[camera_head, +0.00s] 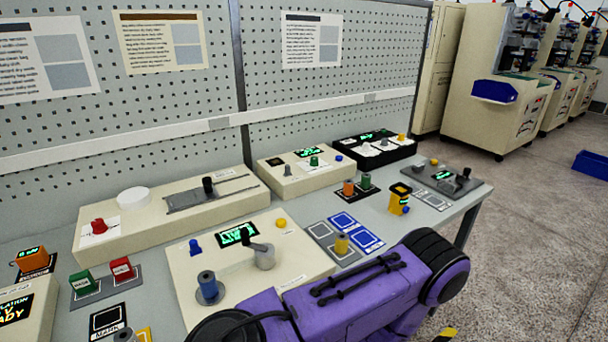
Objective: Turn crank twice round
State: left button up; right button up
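A crank (264,256) with a grey hub and a short arm with a dark knob stands on a cream winding box (205,262) in the middle of the table. The knob points to the back left of the hub. The box also carries a green-lit display (236,234), a blue knob (195,246), a yellow button (281,223) and a blue spool (208,288) on a spindle. A purple link of my own arm covers the box's front edge. Neither gripper can be made out, and nothing is seen touching the crank.
A long cream box (160,215) with a slider and red knob stands behind. Red and green blocks (105,276) lie left. More control boxes line the back, below a pegboard (330,100).

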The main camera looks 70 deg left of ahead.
aim_at(265, 256)
jog(key=u, duration=0.05)
jog(key=i, duration=1.5)
jog(key=u, duration=3.8)
